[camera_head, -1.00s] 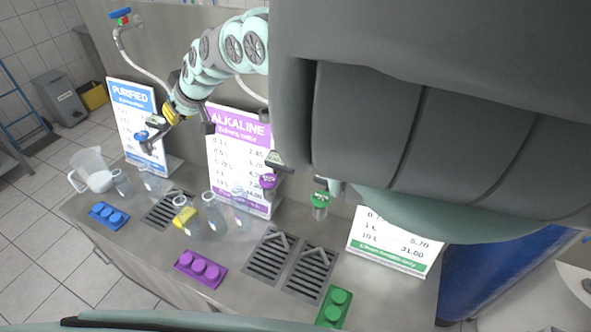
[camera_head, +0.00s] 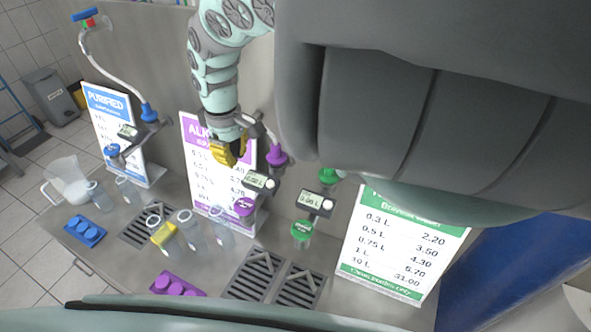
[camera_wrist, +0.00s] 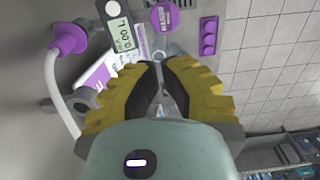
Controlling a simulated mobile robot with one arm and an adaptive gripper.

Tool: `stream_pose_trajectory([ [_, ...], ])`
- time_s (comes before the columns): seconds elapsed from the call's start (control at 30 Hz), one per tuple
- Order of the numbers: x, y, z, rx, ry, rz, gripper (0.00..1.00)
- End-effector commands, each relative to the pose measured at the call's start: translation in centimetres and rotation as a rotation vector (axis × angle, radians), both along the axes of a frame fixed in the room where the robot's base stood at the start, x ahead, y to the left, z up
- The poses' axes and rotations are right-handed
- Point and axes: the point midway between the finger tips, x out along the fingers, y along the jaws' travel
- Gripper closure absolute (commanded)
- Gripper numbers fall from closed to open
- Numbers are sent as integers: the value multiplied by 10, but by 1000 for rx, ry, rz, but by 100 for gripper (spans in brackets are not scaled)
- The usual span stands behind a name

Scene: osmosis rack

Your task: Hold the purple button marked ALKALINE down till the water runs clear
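The round purple button (camera_head: 243,207) sits below the purple tap head (camera_head: 277,155) and a small display (camera_head: 262,183), in front of the ALKALINE sign (camera_head: 190,130). In the wrist view the button (camera_wrist: 165,17) is at the top, with pale lettering too small to read, beside the display (camera_wrist: 122,36) showing 0.00 L. My gripper (camera_head: 230,158) is above and left of the button, apart from it, in front of the sign. In the wrist view its yellow-backed fingers (camera_wrist: 160,68) lie almost together, with a narrow gap and nothing between them.
A purple three-knob block (camera_head: 176,284) and drain grates (camera_head: 255,275) lie on the counter. A white hose curves by my gripper.

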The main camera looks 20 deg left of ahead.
Motion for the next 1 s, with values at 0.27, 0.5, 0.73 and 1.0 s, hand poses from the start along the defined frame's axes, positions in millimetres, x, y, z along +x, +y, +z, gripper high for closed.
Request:
stream_pose_trajectory([
  [0.27, 0, -1, -36, 1, 4, -3, 100],
  [0.5, -1, -1, -73, 4, 7, -6, 100],
  [0.73, -1, 0, -88, 2, 5, -6, 100],
  [1.0, -3, 0, -113, 2, 5, 0, 100],
])
